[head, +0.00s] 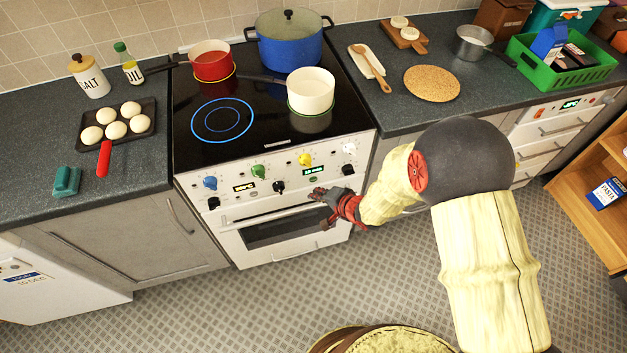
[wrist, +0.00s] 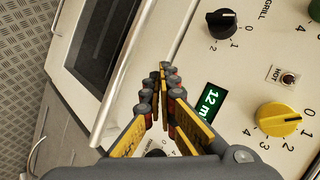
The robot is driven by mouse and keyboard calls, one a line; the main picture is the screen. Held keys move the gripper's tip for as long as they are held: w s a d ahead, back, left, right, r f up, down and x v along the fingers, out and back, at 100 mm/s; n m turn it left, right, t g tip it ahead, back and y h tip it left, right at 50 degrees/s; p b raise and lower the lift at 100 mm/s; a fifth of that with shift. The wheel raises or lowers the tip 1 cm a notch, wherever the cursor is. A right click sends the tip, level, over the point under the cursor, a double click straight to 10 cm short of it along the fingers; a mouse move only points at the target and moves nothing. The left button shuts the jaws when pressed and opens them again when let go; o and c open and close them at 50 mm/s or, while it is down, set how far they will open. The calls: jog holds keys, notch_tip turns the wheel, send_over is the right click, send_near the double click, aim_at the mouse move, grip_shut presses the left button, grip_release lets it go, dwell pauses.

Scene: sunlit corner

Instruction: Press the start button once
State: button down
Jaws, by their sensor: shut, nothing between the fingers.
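My gripper (head: 318,194) is shut and empty, low in front of the right half of the white oven's control panel (head: 232,197). In the wrist view its fingertips (wrist: 165,78) are together beside a lit green display (wrist: 208,104) reading "12 m", the rest cut off by a finger. A yellow knob (wrist: 278,117), a black grill knob (wrist: 221,23) and a small round fitting marked HOT (wrist: 288,78) are on the same panel. No button labelled start can be made out; the fingers hide part of the panel. Whether the fingertips touch the panel cannot be told.
The oven handle (wrist: 123,72) runs close beside my fingers. A blue pot (head: 289,45), red pan (head: 211,62) and white pan (head: 311,90) stand on the hob. The floor in front is clear.

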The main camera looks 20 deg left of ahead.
jog(key=shift+w+a, duration=0.45)
jog(key=shift+w, duration=0.25)
jog(key=shift+w+r+p, duration=0.1)
jog(key=shift+p, duration=0.2)
dwell(0.8)
jog(key=shift+w+a, duration=0.2)
jog(key=shift+w, duration=0.05)
jog(key=shift+w+a+p, duration=0.15)
jog(key=shift+w+p, duration=0.15)
jog(key=shift+p, duration=0.2)
dwell(0.5)
jog(key=shift+s+d+p, duration=0.35)
jog(key=shift+s+d, duration=0.05)
jog(key=shift+s, duration=0.25)
dwell(0.3)
jog(key=s+d, duration=0.1)
jog(key=s+p, duration=0.1)
jog(key=s+d, duration=0.1)
jog(key=s, duration=0.1)
jog(key=shift+s+d, duration=0.1)
jog(key=shift+d, duration=0.2)
